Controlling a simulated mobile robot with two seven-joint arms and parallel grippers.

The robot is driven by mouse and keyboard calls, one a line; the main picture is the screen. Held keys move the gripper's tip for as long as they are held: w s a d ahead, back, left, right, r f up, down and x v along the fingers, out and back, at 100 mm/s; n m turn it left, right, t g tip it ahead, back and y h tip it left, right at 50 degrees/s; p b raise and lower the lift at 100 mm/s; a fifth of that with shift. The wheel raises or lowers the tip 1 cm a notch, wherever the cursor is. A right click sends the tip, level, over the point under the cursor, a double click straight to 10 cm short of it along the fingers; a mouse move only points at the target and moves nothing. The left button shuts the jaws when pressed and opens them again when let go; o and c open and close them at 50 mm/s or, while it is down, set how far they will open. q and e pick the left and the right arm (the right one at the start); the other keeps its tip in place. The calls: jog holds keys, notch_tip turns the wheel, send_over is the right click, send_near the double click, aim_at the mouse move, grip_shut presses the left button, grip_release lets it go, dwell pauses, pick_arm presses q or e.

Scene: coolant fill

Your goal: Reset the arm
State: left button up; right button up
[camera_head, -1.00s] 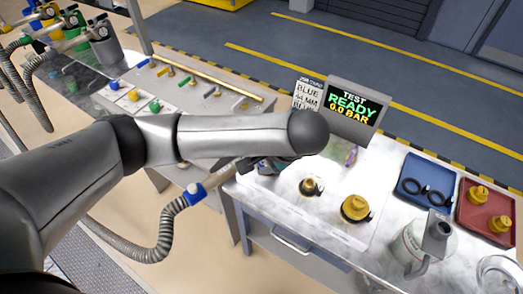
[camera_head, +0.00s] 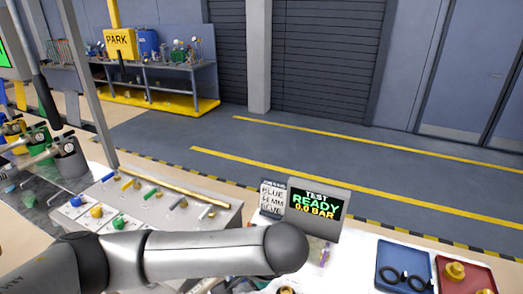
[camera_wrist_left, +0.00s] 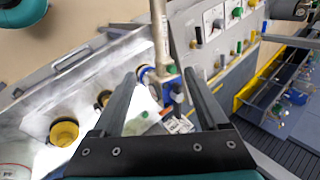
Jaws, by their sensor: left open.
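My left arm comes in from the left in the head view and reaches across the front of the bench. Its gripper is mostly hidden behind and below the arm there. In the left wrist view my left gripper (camera_wrist_left: 163,74) is open, with its two dark fingers apart. A pale hose wand with a blue collar (camera_wrist_left: 160,71) shows between and beyond the fingers; I see no grip on it. My right gripper is not in view.
The test display (camera_head: 317,205) reads READY, 0.0 BAR, beside a label card (camera_head: 272,198). A blue tray (camera_head: 382,279) with black rings and a red tray (camera_head: 447,262) with brass fittings stand at right. Brass fittings (camera_wrist_left: 64,132) sit on the bench in the wrist view.

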pick_arm(q)
jog(key=s+d+f+g+h, duration=0.1)
jog(key=s+d+f+h, duration=0.2)
jog(key=s+d+h, duration=0.55)
jog(key=s+a+f+n+y, duration=0.1)
jog(key=s+a+f+n, duration=0.15)
jog(key=s+a, duration=0.4)
jog(key=s+a+f+n+y, duration=0.2)
jog(key=s+a+n, duration=0.1)
jog(key=a, duration=0.7)
notch_tip(320, 180, down, 34)
jog(key=s+b, duration=0.2)
jog(key=b, duration=1)
jog(key=s+a+f+g+b, duration=0.1)
jog(key=s+f+b, duration=0.5)
jog(key=f, duration=0.6)
jog(key=s+a+f+b, duration=0.1)
jog(key=s+f+b, duration=0.5)
jog(key=s+f, duration=0.3)
notch_tip(320, 180, down, 4)
jog(key=shift+s+a+f+m+g, duration=0.15)
jog(key=shift+s+m+g, duration=0.05)
jog(key=shift+m+g, duration=0.25)
